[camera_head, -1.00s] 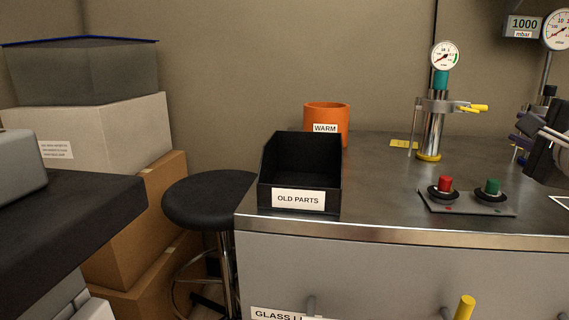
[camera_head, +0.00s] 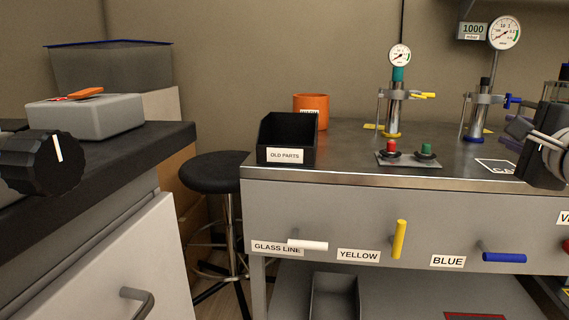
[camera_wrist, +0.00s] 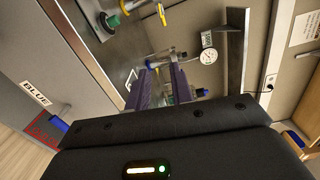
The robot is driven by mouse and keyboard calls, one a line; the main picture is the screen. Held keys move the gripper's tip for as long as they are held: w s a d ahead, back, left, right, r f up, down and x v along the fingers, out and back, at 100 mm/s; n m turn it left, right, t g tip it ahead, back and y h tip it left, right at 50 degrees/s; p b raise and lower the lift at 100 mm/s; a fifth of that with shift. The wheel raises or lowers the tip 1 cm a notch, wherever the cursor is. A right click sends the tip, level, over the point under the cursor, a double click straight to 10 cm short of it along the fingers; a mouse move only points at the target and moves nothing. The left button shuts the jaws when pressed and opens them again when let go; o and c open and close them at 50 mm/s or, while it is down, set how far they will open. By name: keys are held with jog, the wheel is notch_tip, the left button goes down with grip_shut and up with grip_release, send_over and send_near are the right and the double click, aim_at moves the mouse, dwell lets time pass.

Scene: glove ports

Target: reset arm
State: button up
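My gripper shows at the right edge of the head view (camera_head: 518,138), dark with purple fingers, above the right part of the steel bench (camera_head: 350,177). In the wrist view my gripper (camera_wrist: 163,88) has its two purple fingers apart, with nothing seen held between them. The wrist housing hides the lower part of that view. A gauge (camera_wrist: 209,56) and the bench with its buttons lie beyond the fingers.
On the bench stand the black OLD PARTS bin (camera_head: 288,135), an orange WARM cup (camera_head: 311,108), a red-and-green button plate (camera_head: 408,158) and two gauge columns. Yellow (camera_head: 399,240) and blue (camera_head: 504,257) handles stick out in front. A black stool (camera_head: 210,172) stands left.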

jog(key=s+a+f+n+g+y, duration=0.1)
jog(key=a+f+n+g+y, duration=0.5)
jog(key=a+f+n, duration=0.95)
jog(key=s+a+f+n+g+h, duration=0.1)
jog(key=s+a+f+n+g, duration=0.2)
jog(key=s+a+f, duration=0.4)
jog(key=s+a+f+n+g+h, duration=0.1)
jog(key=s+a+f+n+g, duration=0.25)
jog(key=f, duration=0.65)
notch_tip(320, 180, up, 13)
jog(key=p, duration=1.3)
jog(key=shift+s+d+r+t, duration=0.2)
jog(key=shift+s+d+t, duration=0.1)
jog(key=shift+s+t, duration=0.05)
